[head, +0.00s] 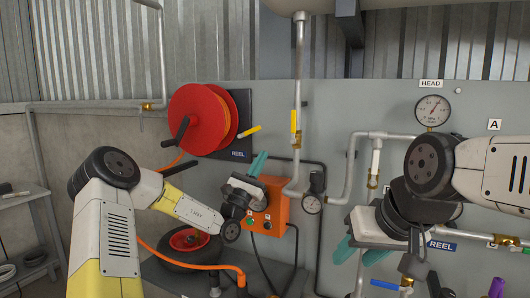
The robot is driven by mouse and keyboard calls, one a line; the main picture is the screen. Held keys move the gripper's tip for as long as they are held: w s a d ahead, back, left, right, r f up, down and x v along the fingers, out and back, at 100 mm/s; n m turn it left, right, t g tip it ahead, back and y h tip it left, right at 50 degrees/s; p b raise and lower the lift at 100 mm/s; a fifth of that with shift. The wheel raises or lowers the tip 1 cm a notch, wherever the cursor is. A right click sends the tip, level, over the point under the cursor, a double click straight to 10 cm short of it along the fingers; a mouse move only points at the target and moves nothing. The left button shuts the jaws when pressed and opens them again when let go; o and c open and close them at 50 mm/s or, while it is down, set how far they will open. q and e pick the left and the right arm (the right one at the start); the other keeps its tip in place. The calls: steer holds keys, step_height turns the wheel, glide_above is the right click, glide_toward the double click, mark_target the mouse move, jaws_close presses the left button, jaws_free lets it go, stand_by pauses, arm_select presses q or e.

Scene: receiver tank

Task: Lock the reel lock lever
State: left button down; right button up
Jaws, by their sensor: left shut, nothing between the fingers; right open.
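The red hose reel (203,118) is mounted on a dark plate (240,112) on the grey panel, with a black crank (178,130) at its front. A short yellow lever (250,131) sticks out at the reel's right, tilted up to the right, above the blue REEL label (238,154). I take it for the reel lock lever. My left gripper (260,158) is shut and empty, with teal fingers pointing up just below the lever, apparently apart from it. My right gripper (353,258) is open and empty at the lower right, away from the reel.
An orange box (273,212) is partly behind my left gripper. A vertical pipe with a yellow-handled valve (293,120) stands right of the lever. Gauges (432,110) and pipes fill the right panel. An orange hose (205,267) runs below; a shelf (25,200) stands far left.

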arm_select(q)
steer(key=s+f, duration=0.4)
steer(key=s, duration=0.1)
steer(key=shift+s+f, duration=0.15)
